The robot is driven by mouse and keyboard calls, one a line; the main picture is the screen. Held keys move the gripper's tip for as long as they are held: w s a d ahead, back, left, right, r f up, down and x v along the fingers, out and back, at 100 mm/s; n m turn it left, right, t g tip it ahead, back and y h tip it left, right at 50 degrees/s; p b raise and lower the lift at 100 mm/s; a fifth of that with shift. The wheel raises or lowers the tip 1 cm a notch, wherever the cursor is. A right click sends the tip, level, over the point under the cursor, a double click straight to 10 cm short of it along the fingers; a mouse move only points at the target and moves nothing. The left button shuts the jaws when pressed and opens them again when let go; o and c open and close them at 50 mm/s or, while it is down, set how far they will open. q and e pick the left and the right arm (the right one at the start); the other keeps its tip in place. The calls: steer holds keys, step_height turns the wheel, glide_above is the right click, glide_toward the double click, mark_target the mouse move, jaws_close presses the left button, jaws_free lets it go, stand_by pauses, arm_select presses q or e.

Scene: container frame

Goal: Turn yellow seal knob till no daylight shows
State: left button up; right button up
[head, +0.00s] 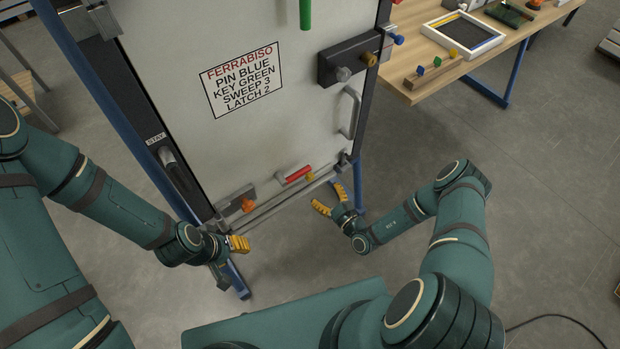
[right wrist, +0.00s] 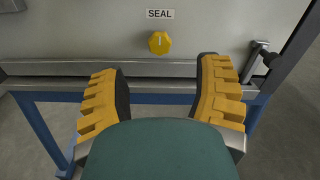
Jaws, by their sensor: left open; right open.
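The yellow seal knob (right wrist: 159,42) sits low on the grey door panel, under a SEAL label (right wrist: 160,14), with a light pointer mark upright on its face. In the head view the knob (head: 310,176) shows small near the door's bottom edge. My right gripper (head: 330,199) is open and empty below and in front of it. In the right wrist view its fingers (right wrist: 158,68) stand apart, with the knob beyond and between them. A grey strip (right wrist: 150,68) runs along the door bottom; I cannot tell whether daylight shows there. My left gripper (head: 237,244) is open near the frame's lower left corner.
The door (head: 190,70) stands in a blue-legged frame. A red handle (head: 298,174), an orange knob (head: 247,204) and a grey pull handle (head: 350,112) are on it. A wooden bench (head: 480,55) with parts stands at upper right. The floor at right is mostly clear.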

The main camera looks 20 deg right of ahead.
mark_target(311, 178)
steer(key=b+x, duration=0.1)
steer(key=x, duration=0.7)
steer(key=shift+w+a+b, duration=0.15)
steer(key=shift+w+b, duration=0.05)
steer(key=shift+b, duration=0.1)
jaws_close()
